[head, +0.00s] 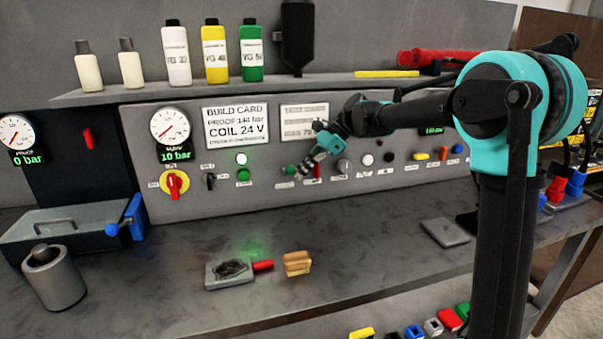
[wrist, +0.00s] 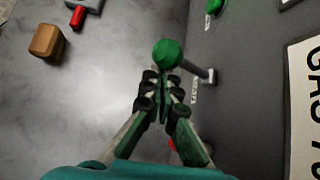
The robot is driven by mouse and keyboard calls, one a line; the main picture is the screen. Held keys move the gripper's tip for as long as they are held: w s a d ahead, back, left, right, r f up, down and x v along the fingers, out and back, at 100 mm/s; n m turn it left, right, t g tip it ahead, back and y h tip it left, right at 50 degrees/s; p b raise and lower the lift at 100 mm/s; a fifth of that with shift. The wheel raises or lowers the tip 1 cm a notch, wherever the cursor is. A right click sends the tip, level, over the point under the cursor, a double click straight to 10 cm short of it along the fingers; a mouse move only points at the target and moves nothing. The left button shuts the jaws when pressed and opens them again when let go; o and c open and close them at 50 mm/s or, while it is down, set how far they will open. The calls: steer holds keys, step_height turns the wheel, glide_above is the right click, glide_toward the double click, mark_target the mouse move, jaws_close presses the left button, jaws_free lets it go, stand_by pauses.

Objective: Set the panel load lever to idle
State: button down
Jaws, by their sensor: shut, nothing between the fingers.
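The panel (head: 260,135) stands upright behind the bench. A lever with a green ball knob (head: 291,170) sticks out of it, and its label is too small to read. In the wrist view the knob (wrist: 168,53) is just beyond my fingertips, and its grey shaft (wrist: 203,73) runs right to the panel. My gripper (head: 303,170) is at the panel, close beside the knob. In the wrist view my gripper (wrist: 163,88) has its fingers together with nothing between them. I cannot tell whether the fingertips touch the knob.
A grey knob (head: 344,165) is right of my gripper. A wooden block (head: 297,262) lies on the bench below. The shelf (head: 330,86) overhangs the panel.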

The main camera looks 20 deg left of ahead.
stand_by(0.3)
steer(key=w+d+r, duration=0.3)
steer(key=w+d, duration=0.2)
steer(key=d, duration=0.1)
steer(key=shift+w+d+r, duration=0.3)
steer(key=shift+w+d, duration=0.05)
stand_by(0.3)
steer(key=shift+s, duration=0.1)
